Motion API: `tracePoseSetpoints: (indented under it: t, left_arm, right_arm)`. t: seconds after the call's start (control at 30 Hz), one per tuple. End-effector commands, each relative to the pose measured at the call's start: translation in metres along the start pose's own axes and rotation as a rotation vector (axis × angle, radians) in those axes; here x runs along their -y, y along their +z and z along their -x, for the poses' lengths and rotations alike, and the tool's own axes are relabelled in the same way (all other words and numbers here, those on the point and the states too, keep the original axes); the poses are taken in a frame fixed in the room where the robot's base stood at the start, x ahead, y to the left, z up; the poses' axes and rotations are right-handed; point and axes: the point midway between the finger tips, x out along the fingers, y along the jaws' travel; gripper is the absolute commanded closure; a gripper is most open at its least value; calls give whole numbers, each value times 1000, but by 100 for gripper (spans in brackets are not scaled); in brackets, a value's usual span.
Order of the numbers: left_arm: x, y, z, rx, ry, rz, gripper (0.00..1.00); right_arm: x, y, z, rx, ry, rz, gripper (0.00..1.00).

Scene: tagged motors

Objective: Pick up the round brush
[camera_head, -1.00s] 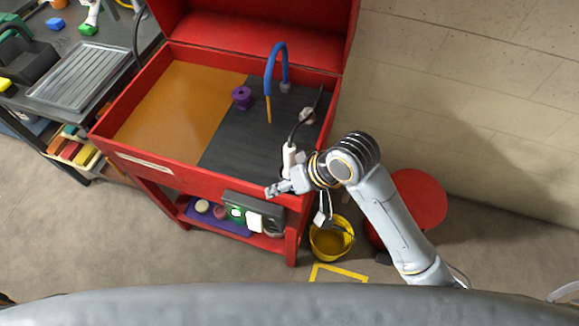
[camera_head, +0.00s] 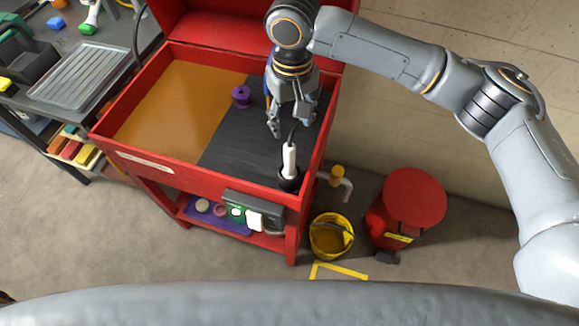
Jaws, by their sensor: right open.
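What looks like the round brush, a white handle (camera_head: 289,160) with a dark line at its top, stands upright in a black round holder (camera_head: 290,180) at the front right corner of the red wash tub (camera_head: 190,178). My right gripper (camera_head: 290,122) is over the dark right half of the tub, fingers pointing down, open and empty. It appears just behind the white handle in the picture, apart from it; the height gap is hard to tell. The bristles cannot be made out. My left gripper is not in view.
A purple spool-like piece (camera_head: 241,97) sits in the tub left of my gripper. The blue spout is mostly hidden behind my gripper. The tub's raised red lid stands behind. A yellow bucket (camera_head: 331,236) and a red can (camera_head: 414,200) stand on the floor at right.

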Motion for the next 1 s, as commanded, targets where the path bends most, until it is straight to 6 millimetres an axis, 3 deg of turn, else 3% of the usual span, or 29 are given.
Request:
tracePoseSetpoints:
  t: [0.3,1.0]
  left_arm:
    - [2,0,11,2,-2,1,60]
    - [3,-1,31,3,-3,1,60]
  right_arm:
    - [0,1,-60,4,1,0,48]
    - [5,2,-130,-1,0,3,48]
